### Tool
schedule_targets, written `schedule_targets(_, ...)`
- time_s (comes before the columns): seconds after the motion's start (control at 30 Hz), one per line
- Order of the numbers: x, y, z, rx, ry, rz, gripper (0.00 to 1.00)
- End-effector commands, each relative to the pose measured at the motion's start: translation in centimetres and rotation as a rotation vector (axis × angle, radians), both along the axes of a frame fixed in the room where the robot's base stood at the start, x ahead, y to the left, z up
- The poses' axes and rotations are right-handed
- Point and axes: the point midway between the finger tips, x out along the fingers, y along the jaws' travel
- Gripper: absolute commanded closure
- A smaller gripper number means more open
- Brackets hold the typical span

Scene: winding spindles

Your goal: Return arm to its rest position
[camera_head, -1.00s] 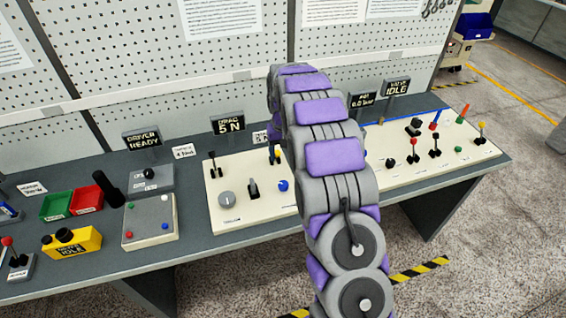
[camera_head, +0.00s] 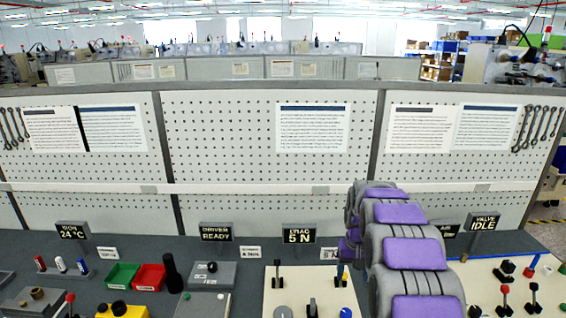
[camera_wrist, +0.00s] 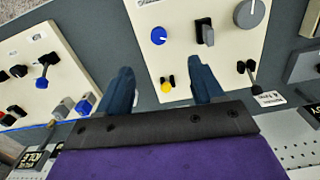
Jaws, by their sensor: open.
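My gripper (camera_wrist: 163,88) shows in the wrist view with its two dark blue fingers spread apart and nothing between them. It hangs over the edge of a cream control panel (camera_wrist: 222,70) with a blue knob (camera_wrist: 158,35), a black knob (camera_wrist: 204,32), a grey dial (camera_wrist: 250,12) and a yellow-tipped lever (camera_wrist: 166,86). The yellow tip shows between the fingers, but I cannot tell how far below them it is. In the head view my purple and grey arm reaches over the bench right of the "DRAG 5 N" display (camera_head: 299,235); the gripper is hidden there.
Another lever panel (camera_head: 500,285) stands to the right. On the left are a green bin (camera_head: 122,275), a red bin (camera_head: 149,277) and a black upright handle (camera_head: 172,272). A pegboard wall (camera_head: 230,130) with posted sheets closes the back of the bench.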

Motion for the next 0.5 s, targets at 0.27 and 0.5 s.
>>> schedule_targets(0.27, -7.6, 2.8, 4.6, 0.001, 0.027, 0.020, 0.33)
schedule_targets(0.5, -15.0, 5.0, 7.2, 0.003, 0.053, 0.037, 0.33)
